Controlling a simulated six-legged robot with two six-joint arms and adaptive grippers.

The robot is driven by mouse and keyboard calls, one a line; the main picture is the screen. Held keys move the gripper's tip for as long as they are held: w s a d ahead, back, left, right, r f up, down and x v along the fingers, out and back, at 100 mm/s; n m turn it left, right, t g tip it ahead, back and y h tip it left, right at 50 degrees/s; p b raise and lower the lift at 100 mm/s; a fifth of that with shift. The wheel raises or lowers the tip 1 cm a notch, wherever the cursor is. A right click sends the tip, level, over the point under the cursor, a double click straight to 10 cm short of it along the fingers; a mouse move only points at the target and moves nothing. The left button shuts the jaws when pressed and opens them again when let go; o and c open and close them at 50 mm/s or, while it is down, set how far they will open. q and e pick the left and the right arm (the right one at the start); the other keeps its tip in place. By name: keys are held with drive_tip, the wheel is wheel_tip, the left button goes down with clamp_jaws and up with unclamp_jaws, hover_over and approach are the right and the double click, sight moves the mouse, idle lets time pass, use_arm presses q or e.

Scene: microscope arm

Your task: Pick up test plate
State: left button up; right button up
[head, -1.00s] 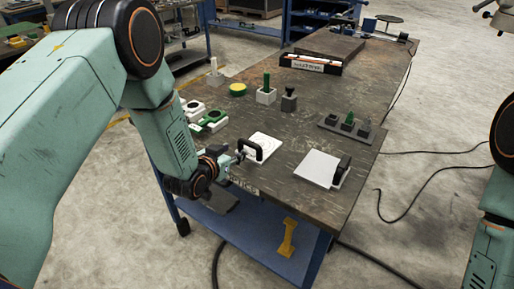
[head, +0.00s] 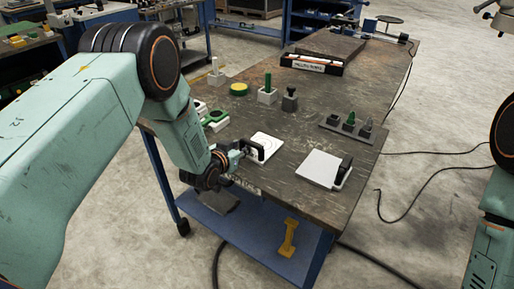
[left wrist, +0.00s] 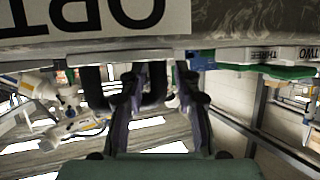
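A thin white plate (head: 266,142) lies flat on the worktable near its front edge, with a black loop handle (head: 259,150) standing at its near left side. I take this to be the test plate. My left gripper (head: 244,151) is at the handle, low over the table edge. In the left wrist view, the two dark fingers of my left gripper (left wrist: 157,80) stand apart, and the black handle (left wrist: 95,88) is partly between and behind them. I cannot tell whether they touch it. My right gripper is out of view; only part of the right arm shows.
A thicker white block (head: 318,168) with a black part stands right of the plate. A green-topped fixture (head: 215,118), a grey holder (head: 346,127) with several pegs and a black tray (head: 311,64) stand farther back. A printed label (left wrist: 95,15) shows on the table edge.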

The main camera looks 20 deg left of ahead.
use_arm(q)
drive_tip(key=shift+d, duration=0.25)
drive_tip(key=c, duration=0.5)
clamp_jaws()
drive_tip(key=shift+a, duration=0.15)
drive_tip(key=shift+w+r, duration=0.1)
drive_tip(key=shift+r, duration=0.05)
